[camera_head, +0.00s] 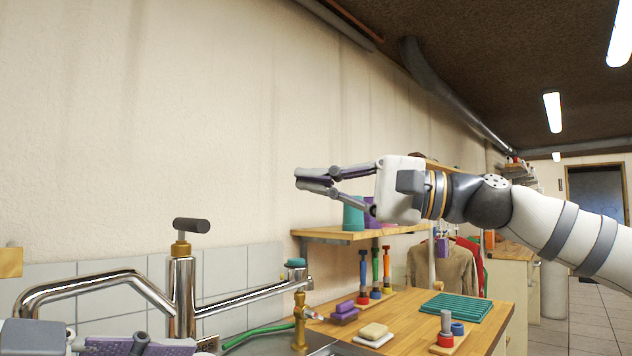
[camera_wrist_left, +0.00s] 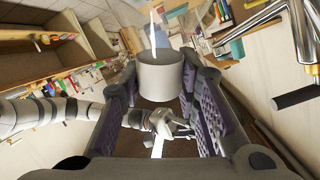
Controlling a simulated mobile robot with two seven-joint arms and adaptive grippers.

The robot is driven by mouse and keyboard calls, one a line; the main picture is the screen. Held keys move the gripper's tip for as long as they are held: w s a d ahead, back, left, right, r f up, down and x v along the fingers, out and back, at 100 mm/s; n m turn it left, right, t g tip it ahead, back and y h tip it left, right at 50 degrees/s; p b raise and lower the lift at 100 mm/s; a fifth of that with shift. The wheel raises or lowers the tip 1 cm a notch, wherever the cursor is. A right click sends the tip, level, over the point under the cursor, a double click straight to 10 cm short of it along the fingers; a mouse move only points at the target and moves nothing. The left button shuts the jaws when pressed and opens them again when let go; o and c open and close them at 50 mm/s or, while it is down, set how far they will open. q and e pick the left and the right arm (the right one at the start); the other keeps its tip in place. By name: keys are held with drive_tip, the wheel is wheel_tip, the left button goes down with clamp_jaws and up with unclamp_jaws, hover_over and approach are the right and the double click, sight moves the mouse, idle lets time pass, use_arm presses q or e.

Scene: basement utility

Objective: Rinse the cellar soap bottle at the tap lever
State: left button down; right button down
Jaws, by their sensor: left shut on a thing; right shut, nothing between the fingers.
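The chrome tap (camera_head: 181,290) stands at the lower left of the head view, its dark tap lever (camera_head: 190,226) on top. The lever also shows at the right edge of the left wrist view (camera_wrist_left: 297,97). My left gripper (camera_head: 135,346) is partly cut off at the bottom left, in front of the tap's base. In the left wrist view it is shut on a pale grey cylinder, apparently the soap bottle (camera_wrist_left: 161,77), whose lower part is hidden. The head view does not show the bottle. My right gripper (camera_head: 302,180) is shut and empty, raised before the wall.
A wooden counter (camera_head: 410,310) at centre right holds purple blocks (camera_head: 344,310), a sponge (camera_head: 374,331), a teal ribbed mat (camera_head: 457,307) and coloured pegs. A brass fitting (camera_head: 299,320) with a green hose stands right of the tap. A shelf (camera_head: 345,236) is below my right gripper.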

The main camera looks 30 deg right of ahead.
drive_tip(key=shift+r, duration=0.1)
